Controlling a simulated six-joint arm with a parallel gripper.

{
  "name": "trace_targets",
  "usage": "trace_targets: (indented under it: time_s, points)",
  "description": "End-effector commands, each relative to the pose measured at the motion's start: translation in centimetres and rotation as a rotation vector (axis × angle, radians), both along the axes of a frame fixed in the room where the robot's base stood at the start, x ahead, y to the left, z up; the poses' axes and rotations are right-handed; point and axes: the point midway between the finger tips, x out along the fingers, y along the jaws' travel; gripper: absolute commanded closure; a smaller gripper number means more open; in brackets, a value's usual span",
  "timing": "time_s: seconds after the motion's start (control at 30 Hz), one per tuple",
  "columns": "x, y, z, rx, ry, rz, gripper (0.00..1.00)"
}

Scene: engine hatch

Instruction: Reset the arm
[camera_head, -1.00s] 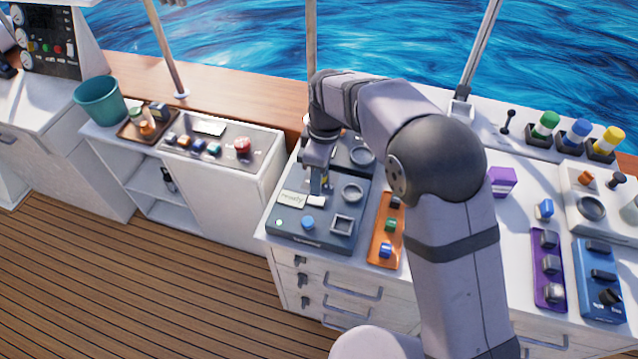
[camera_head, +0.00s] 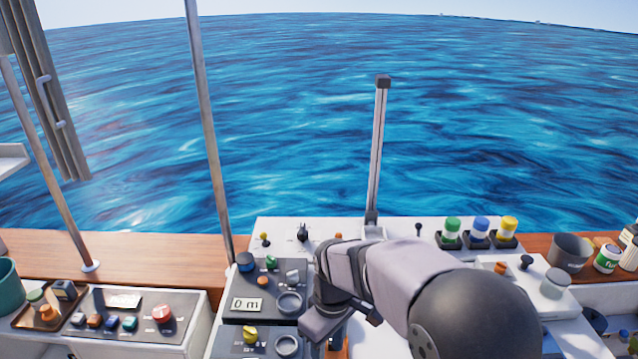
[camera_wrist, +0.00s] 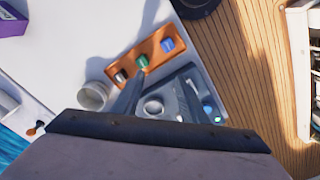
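My gripper (camera_head: 333,342) hangs at the end of my bent arm at the bottom middle of the head view, just right of the grey control panels. Its fingertips are cut off or hidden there. In the wrist view my gripper (camera_wrist: 160,80) shows two dark fingers spread apart with nothing seen between them. Behind the fingers are a grey panel with a round ring (camera_wrist: 153,106) and an orange switch tray (camera_wrist: 146,57) with black, green and blue switches. The fingers appear to hang above these, not touching.
The dark panel with the "0 m" display (camera_head: 247,304) lies left of my arm. A metal post (camera_head: 377,150) stands behind it. Green, blue and yellow-topped buttons (camera_head: 480,233) and a grey bucket (camera_head: 570,252) are at right. A purple box (camera_wrist: 12,17) shows in the wrist view.

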Motion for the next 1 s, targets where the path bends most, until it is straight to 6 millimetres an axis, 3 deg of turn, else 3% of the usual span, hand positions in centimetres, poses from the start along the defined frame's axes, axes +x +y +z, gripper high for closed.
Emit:
trace_targets:
  time_s: [0.03, 0.1, 0.2, 0.33, 0.57, 1.0]
  points:
    - [-1.4, -2.6, 0.1, -0.003, 0.002, -0.111, 0.61]
    - [-3.5, -5.4, 0.0, -0.007, 0.004, -0.260, 0.61]
    - [-6.6, -8.6, -0.5, -0.012, 0.010, -0.452, 0.61]
    - [-10.2, -11.3, -1.2, -0.018, 0.017, -0.649, 0.61]
    - [-13.5, -13.2, -2.0, -0.023, 0.022, -0.822, 0.61]
    - [-13.9, -13.3, -2.2, -0.024, 0.023, -0.838, 0.61]
